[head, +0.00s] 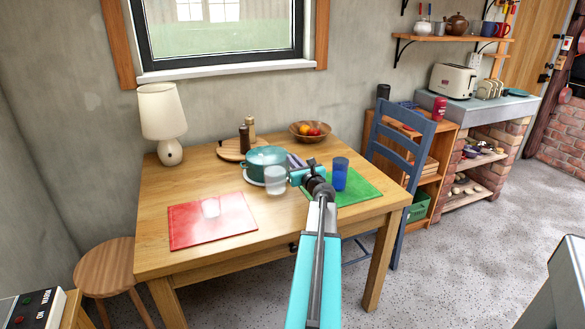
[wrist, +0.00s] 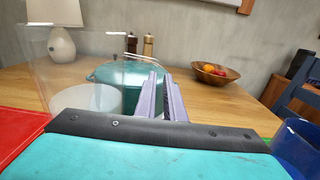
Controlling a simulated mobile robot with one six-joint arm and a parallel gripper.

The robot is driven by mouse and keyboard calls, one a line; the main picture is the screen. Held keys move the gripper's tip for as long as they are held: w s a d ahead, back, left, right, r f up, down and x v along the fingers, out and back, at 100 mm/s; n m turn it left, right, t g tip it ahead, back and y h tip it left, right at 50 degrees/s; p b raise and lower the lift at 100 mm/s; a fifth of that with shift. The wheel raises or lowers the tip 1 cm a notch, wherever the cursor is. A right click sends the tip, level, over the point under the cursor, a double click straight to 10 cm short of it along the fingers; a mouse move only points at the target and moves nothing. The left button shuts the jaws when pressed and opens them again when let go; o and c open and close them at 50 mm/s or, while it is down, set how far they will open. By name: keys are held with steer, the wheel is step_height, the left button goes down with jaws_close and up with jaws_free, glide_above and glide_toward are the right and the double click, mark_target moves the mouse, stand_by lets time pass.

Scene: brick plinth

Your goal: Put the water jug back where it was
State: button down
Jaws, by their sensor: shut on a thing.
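The water jug (head: 275,181) is clear and see-through with a whitish lower part. It shows at the left of my fingers in the wrist view (wrist: 84,95), upright and in front of the teal pot (head: 266,163). My gripper (head: 293,162) reaches over the table, and its two purple-grey fingers (wrist: 161,85) are close together beside the jug. They are shut on the jug, seemingly at its right side; the exact grip is hard to make out through the clear wall. I cannot tell whether the jug's bottom touches the table.
A blue tumbler (head: 340,173) stands right of my gripper by the green mat (head: 361,187). A red mat (head: 190,229) with a pale patch lies front left. A lamp (head: 161,115), grinders (head: 245,139) and fruit bowl (head: 310,130) stand behind. A blue chair (head: 404,147) is at right.

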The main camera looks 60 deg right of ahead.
steer(key=shift+f+b, duration=0.45)
steer(key=shift+f, duration=0.7)
steer(key=c, duration=1.8)
jaws_free()
steer(key=shift+c, duration=0.2)
steer(key=v, duration=1.2)
steer(key=shift+b, duration=0.3)
steer(key=shift+s, duration=0.2)
